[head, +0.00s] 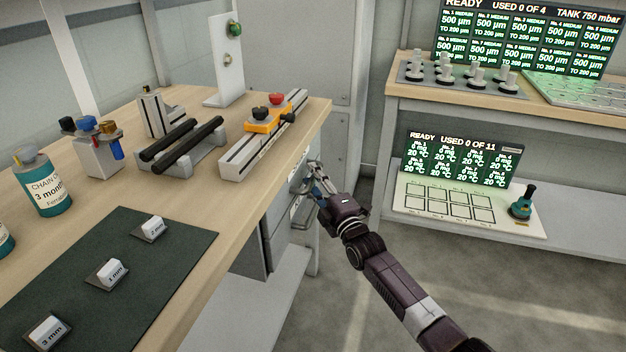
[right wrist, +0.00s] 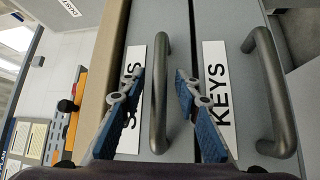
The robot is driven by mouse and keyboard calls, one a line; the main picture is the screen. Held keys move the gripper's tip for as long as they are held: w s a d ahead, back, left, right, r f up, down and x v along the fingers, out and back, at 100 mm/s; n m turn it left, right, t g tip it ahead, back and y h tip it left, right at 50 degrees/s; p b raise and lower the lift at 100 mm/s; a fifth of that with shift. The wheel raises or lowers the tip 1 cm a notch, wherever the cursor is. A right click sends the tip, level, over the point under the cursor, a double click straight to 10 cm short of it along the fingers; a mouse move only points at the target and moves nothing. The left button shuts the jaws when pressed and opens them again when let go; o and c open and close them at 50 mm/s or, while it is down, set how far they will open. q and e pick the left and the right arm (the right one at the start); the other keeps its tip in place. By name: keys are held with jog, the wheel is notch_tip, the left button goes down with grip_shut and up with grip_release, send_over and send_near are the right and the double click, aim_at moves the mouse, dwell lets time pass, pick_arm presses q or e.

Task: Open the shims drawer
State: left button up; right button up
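The shims drawer is a grey front under the bench top. Its white label (right wrist: 130,110) is partly covered by a finger, with only its end letters showing in the right wrist view. Its grey bar handle (right wrist: 160,95) lies between the two blue-padded fingers of my right gripper (right wrist: 158,85), which is open. I cannot tell how deep the fingers reach past the bar, and no grip on it shows. The drawer looks closed. In the head view my right gripper (head: 316,180) is at the drawer fronts at the bench's right end. My left gripper is not in view.
The keys drawer, with its label (right wrist: 218,95) and handle (right wrist: 270,90), sits right beside the shims drawer. The wooden bench top (head: 240,200) overhangs close by. Open floor (head: 330,310) lies in front of the drawers. A lower shelf with a panel (head: 455,208) stands at right.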

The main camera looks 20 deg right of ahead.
grip_shut()
dwell(0.4)
